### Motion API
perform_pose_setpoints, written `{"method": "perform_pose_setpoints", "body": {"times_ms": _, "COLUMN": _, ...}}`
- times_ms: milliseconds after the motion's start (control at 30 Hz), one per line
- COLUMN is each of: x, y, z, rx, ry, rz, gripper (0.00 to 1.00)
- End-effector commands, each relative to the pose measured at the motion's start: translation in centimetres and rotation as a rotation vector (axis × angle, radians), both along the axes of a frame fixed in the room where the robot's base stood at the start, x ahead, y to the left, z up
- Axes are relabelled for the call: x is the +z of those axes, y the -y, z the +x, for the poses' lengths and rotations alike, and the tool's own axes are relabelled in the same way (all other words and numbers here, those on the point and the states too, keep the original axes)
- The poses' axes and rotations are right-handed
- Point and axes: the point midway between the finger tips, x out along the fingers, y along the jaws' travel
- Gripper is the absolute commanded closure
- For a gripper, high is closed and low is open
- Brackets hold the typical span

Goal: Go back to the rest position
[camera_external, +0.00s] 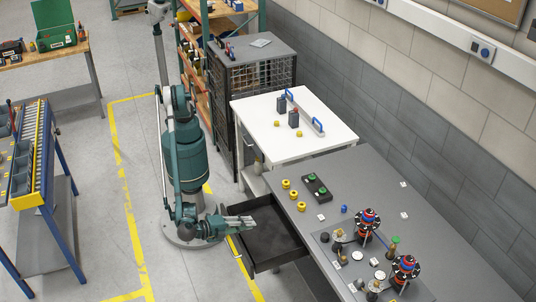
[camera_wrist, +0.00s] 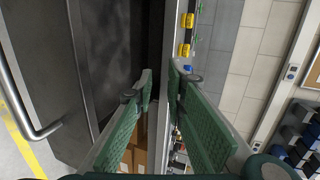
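My gripper (camera_external: 250,222) is low at the left side of the grey workbench (camera_external: 350,180), at the open drawer (camera_external: 268,247). In the external view its fingers point right, over or beside the drawer's back left corner; I cannot tell whether they touch it. In the wrist view the two green-padded fingertips (camera_wrist: 160,78) stand apart with a narrow gap and nothing visibly held. The drawer is pulled out and its dark inside looks empty. Its grey front (camera_wrist: 45,70) with a bar handle (camera_wrist: 22,105) fills the left of the wrist view.
Yellow parts (camera_external: 293,195) and a black box with green buttons (camera_external: 316,187) lie on the workbench. Red and black round assemblies (camera_external: 367,220) stand further front. A white table (camera_external: 290,122) and a wire cage (camera_external: 250,85) are behind. Open floor (camera_external: 90,190) lies left of my arm.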

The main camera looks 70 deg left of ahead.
Motion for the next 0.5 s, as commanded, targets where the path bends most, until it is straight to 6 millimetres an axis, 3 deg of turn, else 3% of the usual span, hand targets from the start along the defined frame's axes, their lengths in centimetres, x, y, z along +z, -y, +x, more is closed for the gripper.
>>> {"method": "perform_pose_setpoints", "body": {"times_ms": 33, "x": 1.2, "y": -0.3, "z": 2.4, "rx": 0.013, "ry": -0.013, "rz": -0.002, "gripper": 0.86}}
{"method": "perform_pose_setpoints", "body": {"times_ms": 100, "x": 2.4, "y": -0.9, "z": 5.3, "rx": 0.028, "ry": -0.032, "rz": -0.005, "gripper": 0.86}}
{"method": "perform_pose_setpoints", "body": {"times_ms": 267, "x": 4.7, "y": -2.7, "z": 11.9, "rx": 0.062, "ry": -0.081, "rz": -0.013, "gripper": 0.86}}
{"method": "perform_pose_setpoints", "body": {"times_ms": 500, "x": 7.7, "y": -6.9, "z": 20.9, "rx": 0.118, "ry": -0.156, "rz": -0.028, "gripper": 0.86}}
